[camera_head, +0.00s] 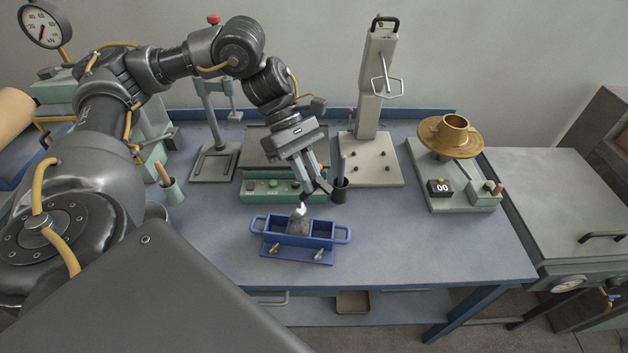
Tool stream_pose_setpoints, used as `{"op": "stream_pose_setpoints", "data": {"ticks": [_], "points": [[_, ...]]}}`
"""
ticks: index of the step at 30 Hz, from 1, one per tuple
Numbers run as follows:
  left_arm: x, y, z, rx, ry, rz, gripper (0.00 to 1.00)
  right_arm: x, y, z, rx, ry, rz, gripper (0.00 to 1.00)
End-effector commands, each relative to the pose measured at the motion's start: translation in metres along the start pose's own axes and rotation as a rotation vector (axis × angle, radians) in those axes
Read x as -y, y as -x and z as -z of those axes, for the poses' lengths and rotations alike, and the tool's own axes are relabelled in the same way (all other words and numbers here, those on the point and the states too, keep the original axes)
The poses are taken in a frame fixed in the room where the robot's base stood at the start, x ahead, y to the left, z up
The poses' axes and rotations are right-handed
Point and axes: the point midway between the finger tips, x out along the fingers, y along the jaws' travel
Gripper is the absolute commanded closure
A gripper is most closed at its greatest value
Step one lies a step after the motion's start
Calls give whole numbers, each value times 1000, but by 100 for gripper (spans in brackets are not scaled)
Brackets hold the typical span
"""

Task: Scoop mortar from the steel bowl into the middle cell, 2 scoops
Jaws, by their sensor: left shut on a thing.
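A blue three-cell mould (342,235) with end handles sits near the front of the bench. Its left and right cells look empty. A grey lump (299,224), which looks like mortar, shows at the middle cell and hides its inside; I cannot tell whether it rests in the cell or on a scoop. My left gripper (319,194) is above the mould, pointing down, shut on a small tool, probably a scoop, with a pale bright part (300,209) just over the lump. My right gripper is not in view.
A black cup (341,190) holding a tool stands just behind the mould. A flow table with brass top (450,137) is at right. The bench right of the mould (430,245) is clear.

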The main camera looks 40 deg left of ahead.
Motion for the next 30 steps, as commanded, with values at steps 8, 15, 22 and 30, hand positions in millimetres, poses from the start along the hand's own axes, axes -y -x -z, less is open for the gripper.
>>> {"op": "stream_pose_setpoints", "data": {"ticks": [8, 15, 22, 30], "points": [[0, 0, 0, -1, 1, 0, 100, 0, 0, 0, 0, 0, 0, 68], [0, 0, 0, -1, 2, 0, 100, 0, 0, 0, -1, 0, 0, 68], [-17, -7, -4, 18, 146, -117, 100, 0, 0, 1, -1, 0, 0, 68], [-77, -7, -29, 94, 673, -558, 100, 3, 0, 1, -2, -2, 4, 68]]}}
